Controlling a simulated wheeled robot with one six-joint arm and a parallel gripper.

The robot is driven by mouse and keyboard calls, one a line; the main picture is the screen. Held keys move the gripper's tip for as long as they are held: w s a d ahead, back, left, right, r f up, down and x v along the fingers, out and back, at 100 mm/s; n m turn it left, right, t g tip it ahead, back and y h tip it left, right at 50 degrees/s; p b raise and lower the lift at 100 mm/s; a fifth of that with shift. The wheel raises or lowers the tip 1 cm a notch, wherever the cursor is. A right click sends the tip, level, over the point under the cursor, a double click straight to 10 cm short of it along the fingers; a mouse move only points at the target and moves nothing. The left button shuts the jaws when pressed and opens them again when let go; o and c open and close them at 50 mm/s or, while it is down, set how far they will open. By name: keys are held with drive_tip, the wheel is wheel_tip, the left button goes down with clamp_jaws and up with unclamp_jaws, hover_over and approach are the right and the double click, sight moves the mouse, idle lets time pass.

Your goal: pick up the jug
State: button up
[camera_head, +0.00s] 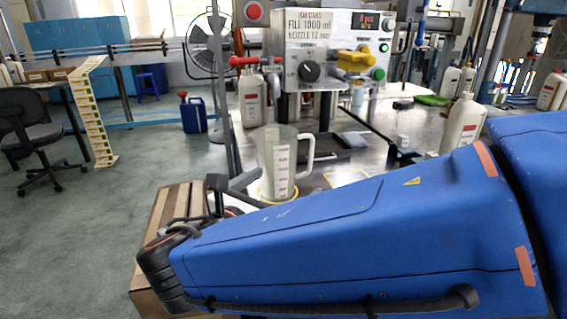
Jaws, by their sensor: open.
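The jug (279,172) is a clear measuring jug with red markings and a handle on its right side. It stands upright on the metal bench, on a yellow ring, in front of the filling machine. My gripper (238,186) is dark and open, just left of the jug's lower part. My blue arm hides part of the gripper and the area below it. I see nothing held in it, and I cannot tell whether a finger touches the jug.
The filling machine (318,50) with its nozzle stands behind the jug. White bottles stand on the bench at the back left (251,100) and at the right (464,125). A wooden pallet or crate (172,204) is below my arm.

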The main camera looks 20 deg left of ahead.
sight(277, 148)
drive_tip(key=s+a+r+n+t+y, duration=0.1)
drive_tip(key=s+a+n+t+y, duration=0.1)
drive_tip(key=s+a+n, duration=0.3)
drive_tip(key=w+m, duration=0.1)
drive_tip(key=w, duration=0.8)
drive_tip(key=w+m, duration=0.1)
drive_tip(key=w, duration=0.8)
drive_tip(key=shift+w+a+r, duration=0.15)
drive_tip(key=shift+w, duration=0.15)
drive_tip(key=c, duration=1.1)
drive_tip(key=shift+r, duration=0.1)
